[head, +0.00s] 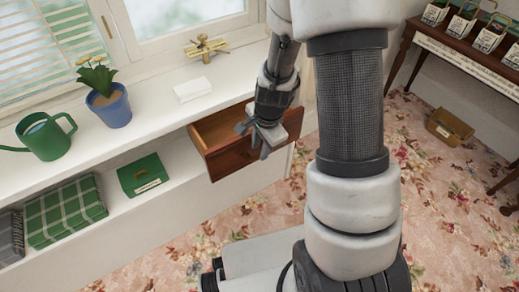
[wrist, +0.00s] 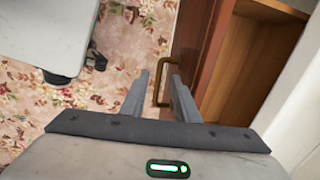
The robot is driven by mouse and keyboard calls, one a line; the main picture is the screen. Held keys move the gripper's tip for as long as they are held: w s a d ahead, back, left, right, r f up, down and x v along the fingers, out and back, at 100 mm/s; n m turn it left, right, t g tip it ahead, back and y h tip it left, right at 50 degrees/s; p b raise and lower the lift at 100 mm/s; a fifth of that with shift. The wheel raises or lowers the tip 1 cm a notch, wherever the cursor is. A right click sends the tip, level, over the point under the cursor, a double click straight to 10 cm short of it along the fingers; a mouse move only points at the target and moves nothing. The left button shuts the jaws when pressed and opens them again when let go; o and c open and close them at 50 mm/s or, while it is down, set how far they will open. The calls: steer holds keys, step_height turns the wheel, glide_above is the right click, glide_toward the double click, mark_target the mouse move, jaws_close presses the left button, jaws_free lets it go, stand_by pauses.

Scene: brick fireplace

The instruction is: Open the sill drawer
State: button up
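The wooden sill drawer (head: 232,161) stands pulled out from under the white window sill, and its bare inside shows in the head view. In the wrist view its dark reddish front (wrist: 196,45) and lighter inside (wrist: 250,70) show to the right. Its brass handle (wrist: 160,84) shows between my two fingertips. My gripper (head: 258,140) is at the drawer's front in the head view, pointing down. It also shows in the wrist view (wrist: 160,80), with its fingers apart on either side of the handle. I cannot tell whether they touch it.
On the sill are a green watering can (head: 46,137), a blue flowerpot (head: 110,106), a white block (head: 192,89) and a brass tap-like piece (head: 206,47). A green box (head: 142,174) and plaid cloth (head: 65,212) lie on the shelf below. The flowered floor (head: 240,222) before the drawer is partly clear.

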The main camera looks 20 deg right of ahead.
step_height(320, 180, up, 14)
steer(key=s+p, duration=0.2)
steer(key=p, duration=0.2)
steer(key=shift+s+d, duration=0.35)
steer(key=shift+d, duration=0.1)
steer(key=s+a+r+n+t, duration=0.1)
steer(key=s+r+n+t, duration=0.1)
steer(key=s+r+n, duration=0.65)
steer(key=s+r+n+t, duration=0.2)
steer(key=s+r+n, duration=0.4)
steer(key=r, duration=0.5)
step_height(320, 180, up, 18)
steer(key=p, duration=1.7)
steer(key=shift+h+p, duration=0.3)
steer(key=shift+p, duration=0.1)
steer(key=shift+a+f, duration=0.1)
